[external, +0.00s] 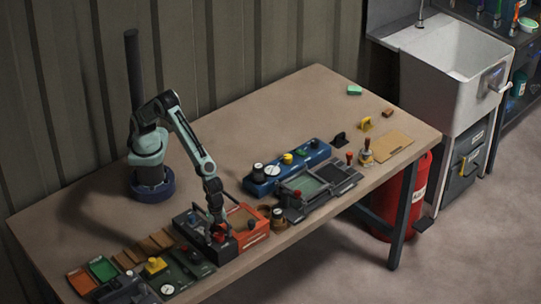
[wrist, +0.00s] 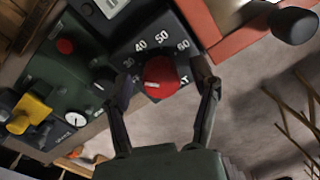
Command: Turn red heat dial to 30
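The red heat dial (wrist: 160,72) sits on a black panel (wrist: 118,42) with white numbers; 40, 50 and 60 read clearly along its upper edge, and a fainter number near the left finger looks like 30. A short white mark shows on the lower left part of the dial's face. My gripper (wrist: 165,82) has its two fingers apart, one on each side of the dial; I cannot tell whether they touch it. In the external view my gripper (external: 217,222) points down over the black box (external: 196,228), and the dial is mostly hidden there.
An orange-red box (external: 250,232) stands close on the right. A green panel (wrist: 60,85) with a red button, a yellow part and a round gauge lies on the left. A blue unit (external: 290,166) stands farther back. The table's front edge is near.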

